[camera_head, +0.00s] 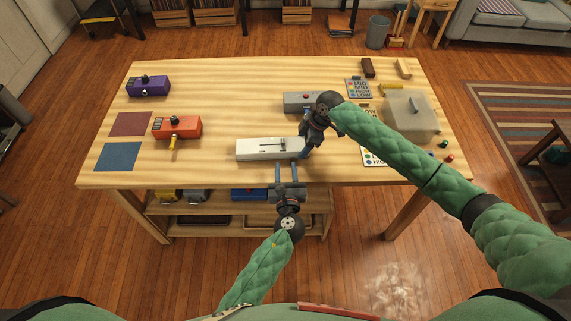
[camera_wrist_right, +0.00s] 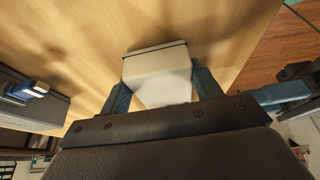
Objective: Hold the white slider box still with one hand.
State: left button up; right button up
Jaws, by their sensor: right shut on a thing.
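The white slider box (camera_head: 262,150) lies near the table's front edge, with a dark slot and a small slider on top. My right gripper (camera_head: 305,152) comes down over its right end and is shut on it. In the right wrist view the pale end of the box (camera_wrist_right: 160,75) sits between the two blue fingers of this gripper (camera_wrist_right: 165,92). My left gripper (camera_head: 286,168) is at the front side of the box, its two fingers apart with nothing seen between them. I cannot tell whether its tips touch the box.
A grey box (camera_head: 298,101) stands just behind. An orange box (camera_head: 177,127) and a purple box (camera_head: 148,86) stand at left, with red (camera_head: 131,123) and blue (camera_head: 118,156) mats. A translucent grey case (camera_head: 410,117) and printed cards (camera_head: 359,89) are at right. The table's middle back is clear.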

jog(key=o, duration=1.2)
jog(key=shift+c, duration=0.2)
jog(key=v, duration=1.2)
pick_arm(q)
notch_tip(320, 180, up, 8)
jog(key=p, duration=0.8)
pick_arm(e)
notch_tip(320, 180, up, 10)
